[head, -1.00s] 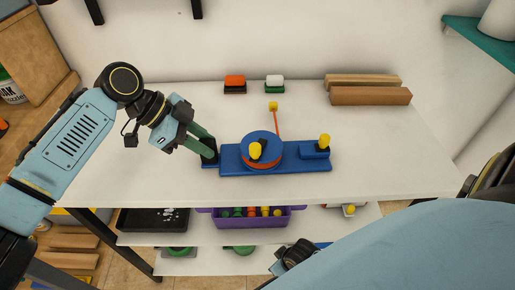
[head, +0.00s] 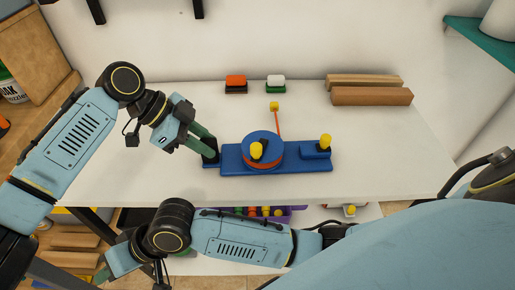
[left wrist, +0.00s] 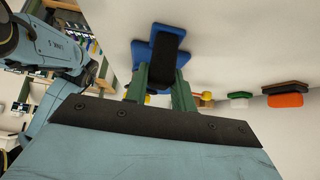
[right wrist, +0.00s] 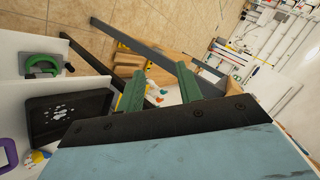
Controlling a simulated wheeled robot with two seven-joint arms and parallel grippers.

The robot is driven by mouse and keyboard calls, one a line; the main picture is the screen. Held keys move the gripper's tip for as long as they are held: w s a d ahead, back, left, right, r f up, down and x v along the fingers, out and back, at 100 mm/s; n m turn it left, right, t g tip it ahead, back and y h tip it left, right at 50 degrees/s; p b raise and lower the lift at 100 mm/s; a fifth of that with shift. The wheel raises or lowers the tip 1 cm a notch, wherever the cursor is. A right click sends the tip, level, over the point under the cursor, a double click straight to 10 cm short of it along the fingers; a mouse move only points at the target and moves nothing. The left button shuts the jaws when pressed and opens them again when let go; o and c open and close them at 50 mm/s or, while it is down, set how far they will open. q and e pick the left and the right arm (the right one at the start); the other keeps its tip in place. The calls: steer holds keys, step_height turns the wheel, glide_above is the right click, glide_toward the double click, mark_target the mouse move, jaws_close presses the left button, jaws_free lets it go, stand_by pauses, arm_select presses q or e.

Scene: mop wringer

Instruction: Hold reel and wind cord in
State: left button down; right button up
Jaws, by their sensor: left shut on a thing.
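The blue reel (head: 263,138) sits on a long blue base (head: 235,163) on the table, with orange cord wound around its rim. A yellow knob (head: 256,149) stands on the reel. The orange cord (head: 278,124) runs back to a yellow end piece (head: 274,106). My left gripper (head: 208,146) is shut on the black grip (left wrist: 163,62) at the base's left end; the left wrist view shows it between the green fingers. My right gripper (right wrist: 162,88) is open and empty, low in front of the table at left; its fingertips are unclear in the head view.
A second yellow knob (head: 326,141) stands on the base's right end. An orange brush (head: 236,84), a white brush (head: 275,84) and wooden blocks (head: 371,96) lie at the back. A purple bin (head: 296,215) and a black tray (right wrist: 68,118) are on the shelf below.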

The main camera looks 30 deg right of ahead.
steer(key=s+a+r+n+g, duration=0.4)
steer(key=s+a+r+g, duration=0.15)
steer(key=s+r, duration=0.6)
step_height(320, 180, up, 12)
steer(key=m+t+h, duration=0.3)
steer(key=m+h, duration=0.5)
steer(key=h, duration=0.2)
glide_above(256, 146)
steer(key=shift+f, duration=3.6)
